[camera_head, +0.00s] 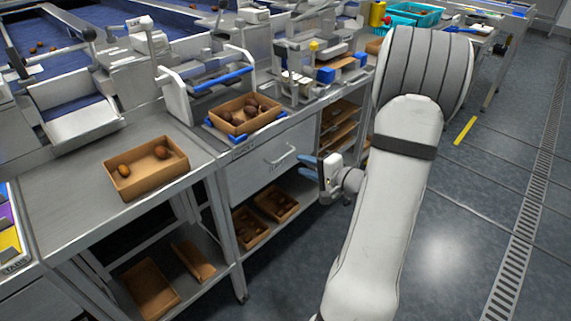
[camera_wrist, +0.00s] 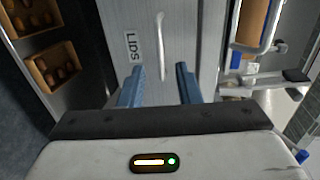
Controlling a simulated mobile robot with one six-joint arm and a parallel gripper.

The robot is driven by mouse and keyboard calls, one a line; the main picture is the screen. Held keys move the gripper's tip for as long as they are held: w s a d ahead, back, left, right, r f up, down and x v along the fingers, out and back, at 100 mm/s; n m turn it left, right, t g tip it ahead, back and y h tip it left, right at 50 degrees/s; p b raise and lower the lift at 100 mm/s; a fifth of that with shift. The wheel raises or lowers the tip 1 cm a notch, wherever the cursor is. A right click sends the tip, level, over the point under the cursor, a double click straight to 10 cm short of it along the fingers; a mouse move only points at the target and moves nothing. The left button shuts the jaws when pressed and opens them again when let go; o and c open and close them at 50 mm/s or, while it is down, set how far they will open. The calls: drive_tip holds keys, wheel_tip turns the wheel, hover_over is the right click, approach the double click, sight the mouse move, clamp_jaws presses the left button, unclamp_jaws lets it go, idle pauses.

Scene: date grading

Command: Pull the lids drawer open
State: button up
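The lids drawer (camera_head: 262,172) is a grey front under the bench, flush with its frame. Its bar handle (camera_head: 283,155) is on the front. In the wrist view the drawer front (camera_wrist: 188,40) bears the label LIDS, and the handle (camera_wrist: 161,45) stands between and beyond my fingertips. My gripper (camera_head: 308,166) is in front of the drawer, to the right of the handle, with blue fingers apart. In the wrist view my gripper (camera_wrist: 159,72) is open and empty, with a gap to the handle.
A cardboard box of dates (camera_head: 243,115) stands on the bench above the drawer. Another box (camera_head: 147,168) with two dates stands to the left. Boxes of dates (camera_head: 250,228) sit on the shelf below. The floor (camera_head: 440,245) at right is open.

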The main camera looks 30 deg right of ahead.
drive_tip(key=x, duration=0.7)
drive_tip(key=shift+w, duration=0.35)
drive_tip(key=shift+d+f, duration=0.15)
clamp_jaws()
